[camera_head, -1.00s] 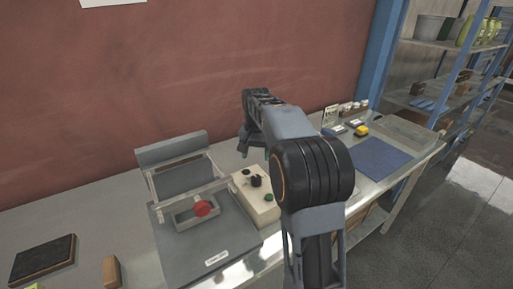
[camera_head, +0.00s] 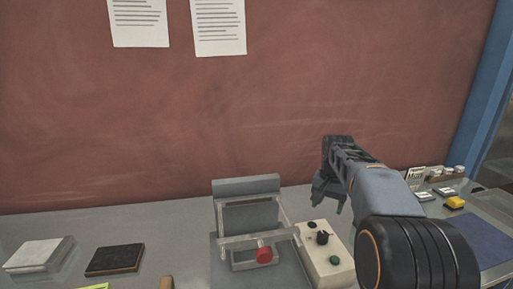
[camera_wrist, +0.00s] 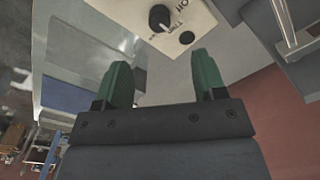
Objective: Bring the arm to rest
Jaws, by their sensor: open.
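The fingers look apart from the box. My arm reaches in from the lower right and hides part of the bench.
A grey machine with a hinged frame (camera_head: 247,187) and a red knob (camera_head: 264,254) stands left of the box. A pale block (camera_head: 38,254) and a dark slab (camera_head: 115,259) lie at left. A blue mat (camera_head: 480,238) and a yellow item (camera_head: 455,203) are at right. A red wall (camera_head: 250,100) rises behind.

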